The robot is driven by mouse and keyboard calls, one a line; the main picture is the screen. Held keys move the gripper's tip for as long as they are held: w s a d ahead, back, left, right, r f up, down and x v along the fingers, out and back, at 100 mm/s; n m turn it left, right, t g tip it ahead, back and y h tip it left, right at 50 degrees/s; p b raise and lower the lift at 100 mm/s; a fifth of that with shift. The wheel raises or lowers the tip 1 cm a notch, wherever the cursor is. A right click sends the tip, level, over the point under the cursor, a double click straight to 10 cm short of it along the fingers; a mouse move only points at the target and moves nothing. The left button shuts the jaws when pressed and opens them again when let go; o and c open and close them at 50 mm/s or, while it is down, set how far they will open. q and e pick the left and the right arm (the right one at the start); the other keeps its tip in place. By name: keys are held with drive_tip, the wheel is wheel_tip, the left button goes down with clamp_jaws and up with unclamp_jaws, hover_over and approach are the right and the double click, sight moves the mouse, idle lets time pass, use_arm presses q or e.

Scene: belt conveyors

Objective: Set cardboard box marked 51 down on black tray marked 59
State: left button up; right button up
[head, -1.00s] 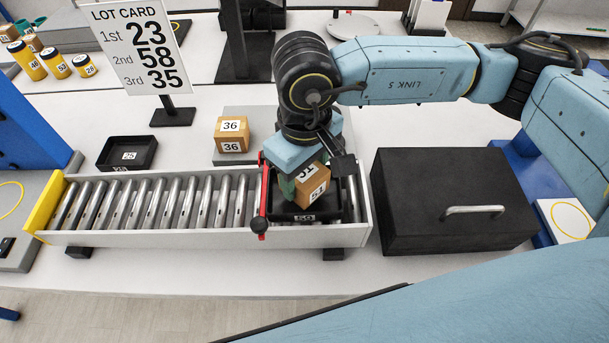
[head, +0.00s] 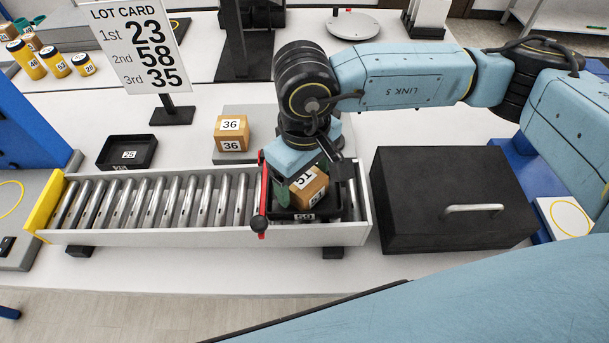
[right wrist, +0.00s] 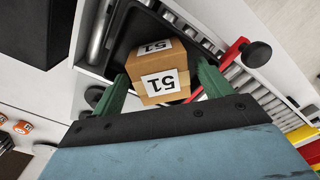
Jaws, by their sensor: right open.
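The cardboard box marked 51 (head: 310,188) is a small brown cube with white labels. It sits inside the outline of the black tray marked 59 (head: 328,210), turned at an angle to its sides. In the right wrist view the box (right wrist: 160,72) is over the dark tray floor (right wrist: 128,38); contact underneath is hidden. My right gripper (head: 303,182) points down over the tray. Its green fingers (right wrist: 160,88) are open, one on each side of the box. My left gripper is not in view.
The tray stands at the right end of a roller conveyor (head: 150,238), beside a red bar (head: 263,195). A black case (head: 450,185) with a handle stands to the right. Box 36 (head: 231,133), another black tray (head: 127,152) and a lot card (head: 140,45) stand behind the conveyor.

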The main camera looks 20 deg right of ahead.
sight(304, 178)
wheel_tip(304, 178, up, 11)
drive_tip(key=b, duration=0.1)
drive_tip(key=shift+r, duration=0.15)
drive_tip(key=shift+c, duration=0.4)
idle(0.9)
